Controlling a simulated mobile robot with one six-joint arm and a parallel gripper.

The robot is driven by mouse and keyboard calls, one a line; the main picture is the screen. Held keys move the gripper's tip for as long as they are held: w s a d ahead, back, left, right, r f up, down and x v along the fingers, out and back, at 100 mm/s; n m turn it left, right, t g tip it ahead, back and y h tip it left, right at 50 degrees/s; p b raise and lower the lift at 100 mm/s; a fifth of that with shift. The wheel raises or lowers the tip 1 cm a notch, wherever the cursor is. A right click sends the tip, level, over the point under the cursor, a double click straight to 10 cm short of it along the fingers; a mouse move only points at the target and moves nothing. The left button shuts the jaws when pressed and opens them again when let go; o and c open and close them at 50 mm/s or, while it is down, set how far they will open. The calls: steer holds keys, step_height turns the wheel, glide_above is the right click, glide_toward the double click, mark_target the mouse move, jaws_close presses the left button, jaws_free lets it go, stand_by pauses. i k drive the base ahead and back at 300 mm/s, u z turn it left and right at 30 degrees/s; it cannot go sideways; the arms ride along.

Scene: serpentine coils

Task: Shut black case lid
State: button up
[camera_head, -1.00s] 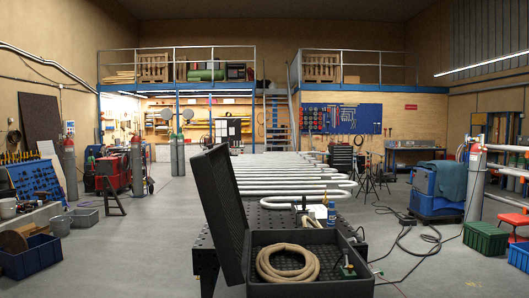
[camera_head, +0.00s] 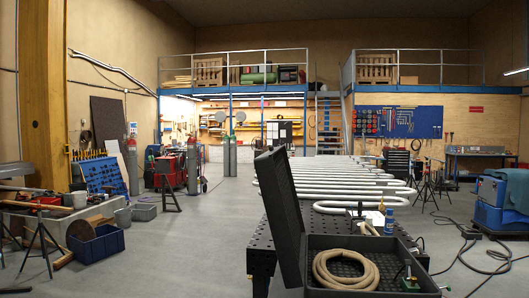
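The black case (camera_head: 317,280) stands open on a dark perforated table. Its lid (camera_head: 281,212) is raised on the left side of the case, close to upright and leaning slightly left. A coiled tan hose (camera_head: 345,270) lies inside the case, with a small green and metal fitting (camera_head: 410,281) at the right. My gripper is not in view.
The dark perforated table (camera_head: 262,236) carries silver serpentine pipes (camera_head: 345,193) behind the case, with a blue can (camera_head: 389,221) near them. Floor to the left (camera_head: 190,245) is open. Cables lie on the floor at the right, near a blue machine (camera_head: 497,205).

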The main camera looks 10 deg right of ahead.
mark_target(273, 173)
steer(key=i, duration=0.95)
steer(key=z, duration=0.05)
